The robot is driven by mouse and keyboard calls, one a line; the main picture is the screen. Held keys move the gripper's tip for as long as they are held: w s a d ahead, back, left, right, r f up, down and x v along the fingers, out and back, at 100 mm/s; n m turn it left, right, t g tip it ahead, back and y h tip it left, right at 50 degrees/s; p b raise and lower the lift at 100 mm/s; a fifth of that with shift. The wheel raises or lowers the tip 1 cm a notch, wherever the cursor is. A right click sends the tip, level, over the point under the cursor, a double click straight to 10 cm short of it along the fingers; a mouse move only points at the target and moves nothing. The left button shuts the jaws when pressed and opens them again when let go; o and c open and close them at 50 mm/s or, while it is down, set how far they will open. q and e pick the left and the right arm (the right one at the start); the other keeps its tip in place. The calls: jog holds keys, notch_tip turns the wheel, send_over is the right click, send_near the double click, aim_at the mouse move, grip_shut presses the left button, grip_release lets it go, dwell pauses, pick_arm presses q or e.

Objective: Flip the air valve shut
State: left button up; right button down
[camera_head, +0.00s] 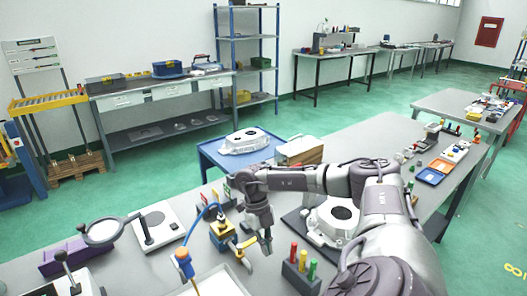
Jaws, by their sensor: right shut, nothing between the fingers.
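The air valve (222,236) appears to be the small yellow and brass block on the grey workbench, with a blue hose running to it. A yellow lever (247,242) sticks out from its right side; its exact angle is hard to make out at this size. My right gripper (268,249) points down just right of the lever. It is shut and empty, close to the lever; I cannot tell if they touch. My left gripper is not in view.
A blue and orange tool (184,262) stands left of the valve, near a white tray. A block with red, yellow and green pegs (300,268) stands right of my gripper. An aluminium casting (322,228) lies behind it. A magnifier (105,230) stands at left.

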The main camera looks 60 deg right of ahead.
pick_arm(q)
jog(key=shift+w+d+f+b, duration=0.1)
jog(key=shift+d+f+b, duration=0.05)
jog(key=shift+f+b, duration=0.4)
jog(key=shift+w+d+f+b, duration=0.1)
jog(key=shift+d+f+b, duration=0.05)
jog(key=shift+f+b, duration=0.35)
pick_arm(e)
jog(key=w+v, duration=0.1)
jog(key=v, duration=0.8)
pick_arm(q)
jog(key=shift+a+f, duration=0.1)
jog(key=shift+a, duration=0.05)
pick_arm(e)
jog(key=shift+d+f, duration=0.1)
